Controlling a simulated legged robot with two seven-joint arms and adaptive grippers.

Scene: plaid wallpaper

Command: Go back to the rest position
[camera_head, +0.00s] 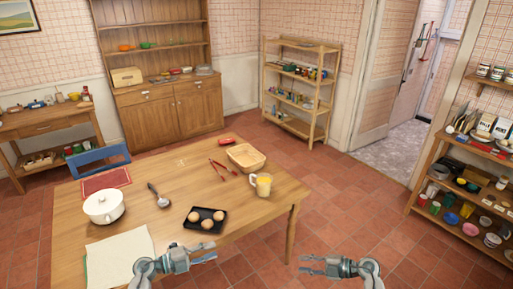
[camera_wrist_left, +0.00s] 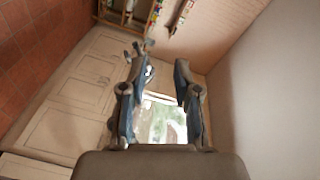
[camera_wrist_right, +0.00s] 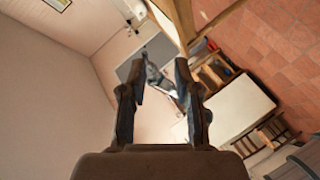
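My left gripper (camera_head: 207,252) is at the bottom of the head view, in front of the table's near edge, with its fingers pointing right. In the left wrist view its fingers (camera_wrist_left: 160,65) stand apart with nothing gripped between them. My right gripper (camera_head: 303,265) is at the bottom right of centre in the head view, over the tiled floor, pointing left towards the left gripper. In the right wrist view its fingers (camera_wrist_right: 160,75) are also apart. My other arm shows beyond and between them. The two grippers are apart from each other.
The wooden table (camera_head: 255,209) holds a white pot (camera_head: 104,207), a ladle (camera_head: 158,195), a black tray (camera_head: 190,226) with round brown items, red tongs (camera_head: 217,170), a basket (camera_head: 246,157) and a yellow-filled mug (camera_head: 263,185). Shelves (camera_head: 437,180) stand at right. Floor is free right of the table.

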